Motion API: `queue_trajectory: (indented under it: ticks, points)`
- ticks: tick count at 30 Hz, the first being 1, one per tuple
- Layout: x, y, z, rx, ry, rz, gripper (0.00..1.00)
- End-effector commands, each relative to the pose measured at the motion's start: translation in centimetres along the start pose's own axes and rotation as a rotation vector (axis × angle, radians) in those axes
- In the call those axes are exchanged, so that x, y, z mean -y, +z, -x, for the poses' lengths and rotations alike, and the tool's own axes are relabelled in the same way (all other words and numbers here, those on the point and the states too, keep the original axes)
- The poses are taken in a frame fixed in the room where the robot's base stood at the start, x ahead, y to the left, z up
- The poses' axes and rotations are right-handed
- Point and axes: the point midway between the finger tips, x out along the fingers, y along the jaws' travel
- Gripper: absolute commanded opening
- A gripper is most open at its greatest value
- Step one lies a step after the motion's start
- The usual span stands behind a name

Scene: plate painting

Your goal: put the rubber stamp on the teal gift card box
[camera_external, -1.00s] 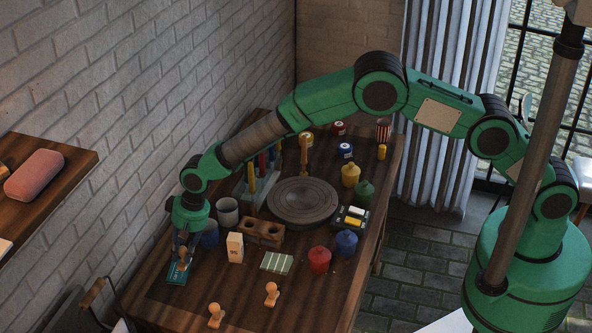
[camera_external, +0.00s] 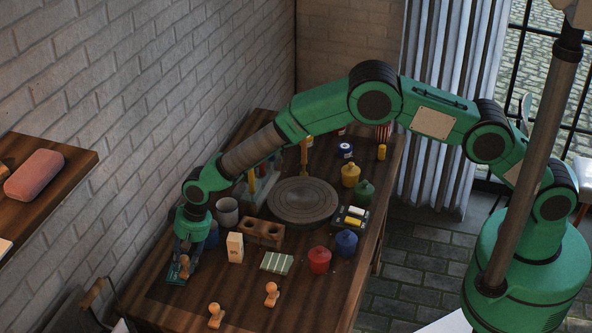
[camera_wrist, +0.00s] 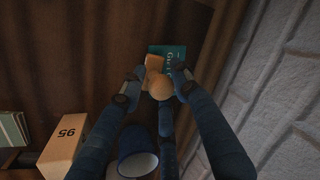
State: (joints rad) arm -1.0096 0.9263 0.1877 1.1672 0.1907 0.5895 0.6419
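The teal gift card box (camera_external: 176,279) lies flat on the table's left side, partly covered; its lettered top also shows in the wrist view (camera_wrist: 178,52). A wooden rubber stamp (camera_external: 184,267) with a round knob stands at the box; in the wrist view the stamp (camera_wrist: 160,88) covers the box's left part. My gripper (camera_external: 186,264) is low around the stamp. In the wrist view my gripper's fingers (camera_wrist: 156,85) stand on either side of the knob, spread, with a small gap visible on the left. The stamp's contact with the box is partly hidden.
A cream box (camera_external: 235,247) marked 95 and a grey cup (camera_external: 227,211) stand close to the right. Two more wooden stamps, one at the front (camera_external: 216,315) and one beside it (camera_external: 272,293), stand on the table. The brick wall is close on the left.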

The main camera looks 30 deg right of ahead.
Motion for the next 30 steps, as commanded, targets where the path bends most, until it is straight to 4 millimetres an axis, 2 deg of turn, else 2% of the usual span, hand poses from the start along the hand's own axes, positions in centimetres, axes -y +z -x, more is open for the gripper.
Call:
queue_trajectory:
  ticks: [11,17,23,30]
  points:
    - [0.1,0.0,0.1,0.0,0.0,0.0,0.41]
    - [0.1,-0.1,1.0,-0.001,0.0,0.0,0.41]
    - [0.2,-0.1,3.1,-0.001,-0.001,0.0,0.41]
    - [0.1,-0.1,6.8,-0.001,-0.001,0.0,0.41]
